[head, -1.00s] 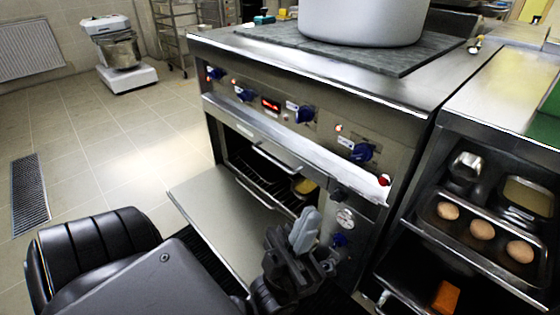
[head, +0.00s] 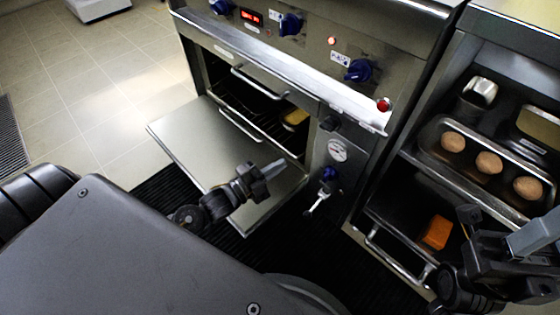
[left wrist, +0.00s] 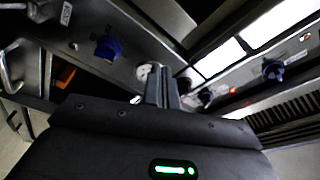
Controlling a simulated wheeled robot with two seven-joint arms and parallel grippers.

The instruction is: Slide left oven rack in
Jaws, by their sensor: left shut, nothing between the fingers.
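The oven (head: 215,75) has its door (head: 185,140) folded down and open. Inside the dark opening I see wire oven racks, with a front bar (head: 243,126) low in the opening and another silver bar (head: 262,82) above it. How far the racks stick out is hard to tell. My left gripper (head: 280,166) is shut and empty above the door's right part, below and apart from the lower bar. Its shut fingers also show in the left wrist view (left wrist: 163,85). My right gripper (head: 545,235) is at the right edge, partly cut off; its jaw state is unclear.
A yellow item (head: 295,117) is inside the oven at the right. A gauge (head: 337,150) and a valve with a blue knob (head: 328,173) are right of the opening. A shelf unit at right holds a tray (head: 452,180) of round brown items and an orange block (head: 437,232).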

